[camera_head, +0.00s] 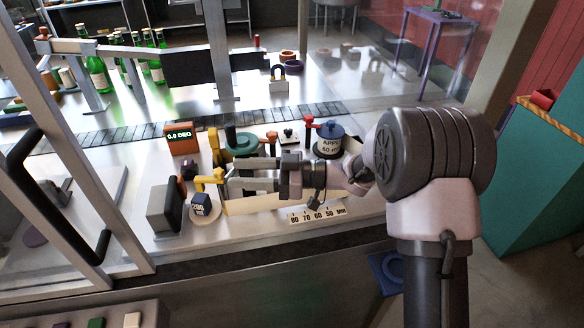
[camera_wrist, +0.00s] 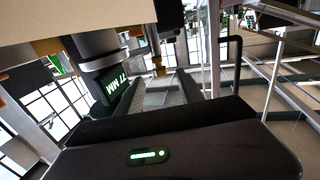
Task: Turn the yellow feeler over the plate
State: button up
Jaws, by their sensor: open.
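The yellow feeler (camera_head: 208,180) is a small bent piece at the left end of my gripper (camera_head: 229,177). My gripper is open, with its two fingers reaching left, one on the far side and one on the near side of the feeler's end. In the wrist view a small yellow part (camera_wrist: 158,65) shows near the fingertips; I cannot tell whether it touches a finger. A round pale plate (camera_head: 205,217) sits just in front of the feeler, with a dark blue block (camera_head: 200,203) on it. The feeler's mount is partly hidden.
A grey block (camera_head: 164,208) stands left of the plate and an orange readout (camera_head: 181,138) showing 0.0 DEG behind. A green disc (camera_head: 241,142) and a blue weight (camera_head: 329,140) stand beyond my gripper. A white scale (camera_head: 318,212) lies in front. The wrist view shows a 77 MM display (camera_wrist: 117,84).

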jog(key=d+p, duration=0.2)
jog(key=d, duration=0.9)
jog(key=shift+d+p, duration=0.35)
jog(key=shift+p, duration=0.05)
